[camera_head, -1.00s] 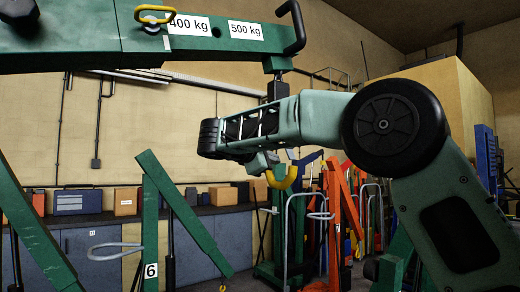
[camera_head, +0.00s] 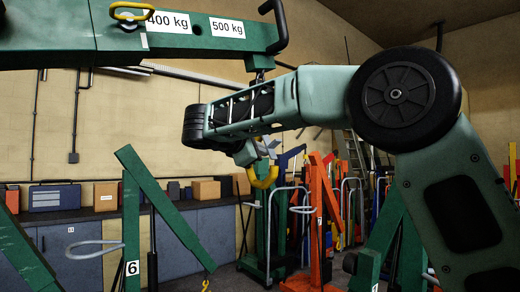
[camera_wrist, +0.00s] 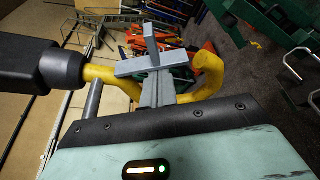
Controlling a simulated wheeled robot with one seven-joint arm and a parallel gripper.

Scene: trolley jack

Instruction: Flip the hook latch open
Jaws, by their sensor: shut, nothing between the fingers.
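The yellow hook (camera_head: 264,179) hangs below the green boom, its curved lower part showing under my wrist. In the wrist view the hook (camera_wrist: 208,75) curves up to its tip at the right, with its shank entering a black swivel at the left. A grey bar (camera_wrist: 133,67) lies across the hook's mouth and looks like the latch, but it overlaps my similarly grey fingers, so their boundary is unclear. My gripper (camera_wrist: 152,92) is shut and empty, with its fingers at the hook's mouth. In the head view my gripper (camera_head: 262,150) is partly hidden by my wrist.
The green boom (camera_head: 190,45) with weight labels crosses above my wrist. A green post marked 6 (camera_head: 132,225) and a slanted green beam (camera_head: 165,207) stand at the left. Cabinets with boxes line the back wall. An orange jack (camera_head: 322,215) stands behind at the right.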

